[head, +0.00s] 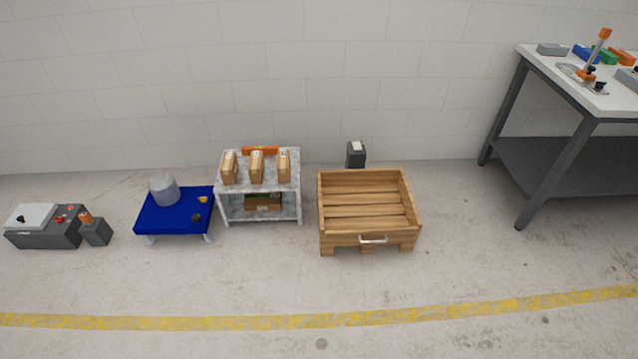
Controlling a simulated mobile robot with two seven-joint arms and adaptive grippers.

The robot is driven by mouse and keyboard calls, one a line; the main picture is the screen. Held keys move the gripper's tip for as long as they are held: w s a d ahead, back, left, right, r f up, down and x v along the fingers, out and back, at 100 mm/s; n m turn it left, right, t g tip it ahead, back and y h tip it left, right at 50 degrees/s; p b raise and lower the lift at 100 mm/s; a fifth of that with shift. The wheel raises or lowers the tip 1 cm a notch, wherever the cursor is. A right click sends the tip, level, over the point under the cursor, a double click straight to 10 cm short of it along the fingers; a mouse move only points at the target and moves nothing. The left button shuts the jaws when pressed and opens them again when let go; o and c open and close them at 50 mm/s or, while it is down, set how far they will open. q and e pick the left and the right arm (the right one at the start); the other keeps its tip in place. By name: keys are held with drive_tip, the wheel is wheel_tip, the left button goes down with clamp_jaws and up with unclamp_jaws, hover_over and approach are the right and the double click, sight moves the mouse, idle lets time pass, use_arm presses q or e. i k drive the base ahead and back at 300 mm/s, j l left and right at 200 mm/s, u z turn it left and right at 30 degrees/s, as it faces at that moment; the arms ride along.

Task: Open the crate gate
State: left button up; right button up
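A wooden slatted crate (326,215) stands on the floor right of centre in the head view, some way off. Its inside looks empty. The gate (343,240) is its front panel, with a light metal bar handle (373,239) on it. The gate looks upright, in line with the crate's side walls. Neither of my grippers is in view, so nothing is seen touching the crate or the handle.
A marble-look shelf (291,179) with small boxes stands left of the crate, then a blue-topped low table (165,222) and a grey machine (45,238). A dark grey device (356,156) is behind the crate. A workbench (570,110) is at right. The floor in front is clear, crossed by a yellow line (270,323).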

sight(403, 234)
drive_tip(key=i+l+u, duration=0.1)
drive_tip(key=l, duration=0.3)
drive_tip(key=i+l, duration=0.25)
drive_tip(key=i+l+u, duration=0.15)
drive_tip(key=l, duration=0.35)
drive_tip(key=i+l, duration=0.1)
drive_tip(key=l, duration=0.3)
drive_tip(key=u, duration=0.05)
